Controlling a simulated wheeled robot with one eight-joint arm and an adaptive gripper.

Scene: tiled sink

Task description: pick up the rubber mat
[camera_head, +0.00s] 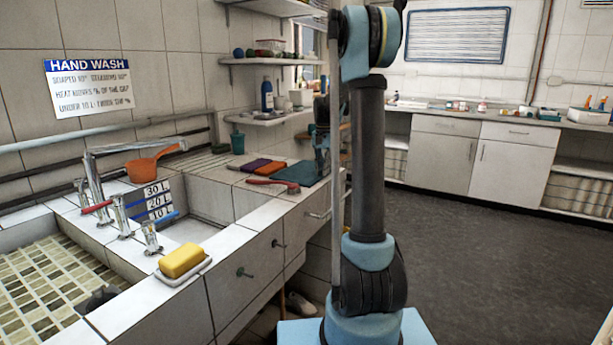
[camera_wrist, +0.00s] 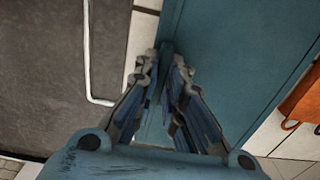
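The rubber mat (camera_head: 297,174) is a flat teal sheet on the tiled counter by the sink. In the wrist view the mat (camera_wrist: 240,50) fills the upper middle and right. My gripper (camera_wrist: 165,66) points down at the mat's edge nearest the counter front. Its fingers are drawn close together, with a narrow dark teal part of the mat edge between the tips. In the head view my gripper (camera_head: 322,165) is small and partly hidden by my arm. The mat still looks flat there.
An orange cloth (camera_head: 266,168) and a purple one lie left of the mat, with a red-handled brush (camera_head: 272,183) in front. A drawer handle (camera_wrist: 88,60) juts from the counter front. Yellow soap (camera_head: 182,260) sits nearer. The floor at right is clear.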

